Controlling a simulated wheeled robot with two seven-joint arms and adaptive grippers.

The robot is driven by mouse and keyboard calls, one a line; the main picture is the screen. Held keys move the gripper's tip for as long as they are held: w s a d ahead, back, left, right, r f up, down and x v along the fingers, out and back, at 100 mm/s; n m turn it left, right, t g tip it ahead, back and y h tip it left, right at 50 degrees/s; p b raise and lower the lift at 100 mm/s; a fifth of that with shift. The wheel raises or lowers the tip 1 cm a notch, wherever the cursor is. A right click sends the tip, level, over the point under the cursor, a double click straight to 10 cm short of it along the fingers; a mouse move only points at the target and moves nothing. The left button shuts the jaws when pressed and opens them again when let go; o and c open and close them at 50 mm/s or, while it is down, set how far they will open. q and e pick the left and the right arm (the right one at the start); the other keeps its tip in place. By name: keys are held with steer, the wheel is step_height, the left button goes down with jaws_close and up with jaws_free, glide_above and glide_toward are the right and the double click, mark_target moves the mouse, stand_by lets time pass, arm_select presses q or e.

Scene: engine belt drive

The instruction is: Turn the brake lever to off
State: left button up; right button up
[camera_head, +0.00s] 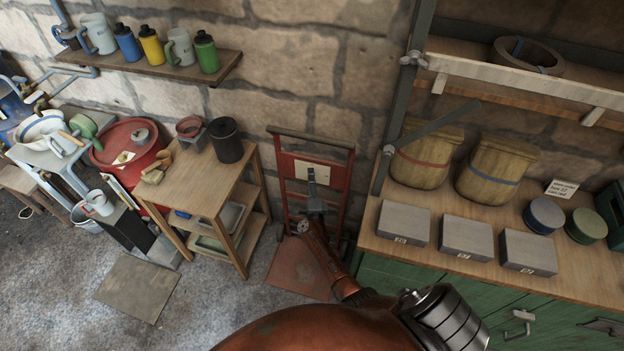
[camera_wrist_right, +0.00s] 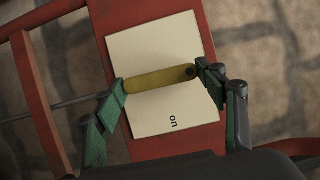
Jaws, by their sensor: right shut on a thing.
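The brake lever (camera_wrist_right: 160,79) is a yellow bar with a dark pivot at its right end, lying across a cream plate (camera_wrist_right: 150,50) in the right wrist view. The word "on" is on the plate below the lever; no "off" marking can be made out. My right gripper (camera_wrist_right: 163,84) has its green-padded fingers at the two ends of the lever and is shut on it. In the head view my right gripper (camera_head: 311,177) is in front of the cream plate (camera_head: 299,168) on a red frame (camera_head: 290,190) and hides the lever. My left gripper is not in view.
A wooden side table (camera_head: 205,185) stands left of the red frame. A workbench (camera_head: 590,268) with grey boxes and baskets is close on the right, with a slanted grey bar (camera_head: 437,125) above it. The stone wall (camera_head: 300,60) is behind.

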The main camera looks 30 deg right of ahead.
stand_by(0.4)
steer(key=o, duration=1.2)
steer(key=shift+c, duration=0.2)
steer(key=shift+s+a, duration=0.1)
steer(key=v, duration=0.7)
steer(key=shift+s, duration=0.15)
